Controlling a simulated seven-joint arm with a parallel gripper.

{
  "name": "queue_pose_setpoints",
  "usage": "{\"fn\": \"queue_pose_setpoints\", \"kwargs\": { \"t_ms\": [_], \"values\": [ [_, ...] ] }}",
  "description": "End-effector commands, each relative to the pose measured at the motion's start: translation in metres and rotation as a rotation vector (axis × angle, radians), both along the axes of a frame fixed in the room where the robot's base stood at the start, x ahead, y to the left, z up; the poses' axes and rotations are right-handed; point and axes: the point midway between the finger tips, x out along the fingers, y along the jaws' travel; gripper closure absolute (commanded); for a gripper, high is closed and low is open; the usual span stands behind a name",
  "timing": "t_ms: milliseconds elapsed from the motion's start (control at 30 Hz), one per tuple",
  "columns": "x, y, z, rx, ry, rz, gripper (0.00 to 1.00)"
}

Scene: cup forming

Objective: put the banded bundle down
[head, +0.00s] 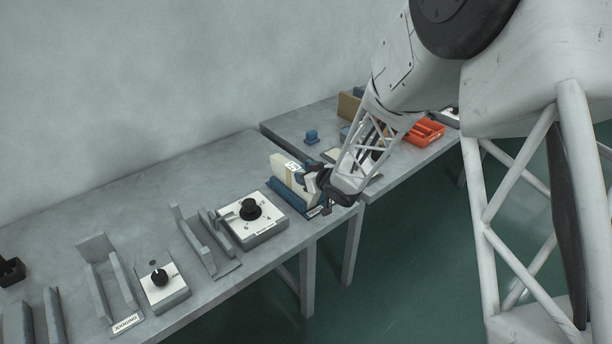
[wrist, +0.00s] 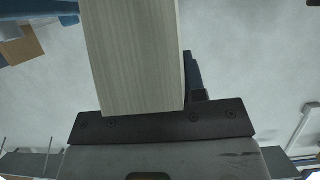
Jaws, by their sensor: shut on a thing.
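The banded bundle (head: 280,165) is a pale, cream upright block with a white patch bearing a blue mark. It stands in or just above a blue holder (head: 284,195) near the front edge of the grey table; I cannot tell if it touches the holder's floor. My gripper (head: 308,181) is shut on the bundle from its right side and hides part of it. In the wrist view the bundle's pale striped edge (wrist: 136,55) runs up from the gripper's dark plate. A blue part shows just right of it.
Left of the holder stand a white box with a black knob (head: 251,211), a grey slotted fixture (head: 205,240), a smaller knob box (head: 161,284) and another grey fixture (head: 108,270). The table's back is clear.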

Motion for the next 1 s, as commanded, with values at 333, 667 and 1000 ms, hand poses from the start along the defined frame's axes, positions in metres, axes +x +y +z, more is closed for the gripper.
{"fn": "queue_pose_setpoints", "kwargs": {
  "t_ms": [333,667,1000],
  "values": [
    [0.0,0.0,-0.0027,0.0,0.0,0.0,0.51],
    [0.0,0.0,-0.0026,0.0,0.0,0.0,0.36],
    [-0.0047,-0.0054,0.0038,0.001,0.0,-0.001,0.36]
  ]
}}
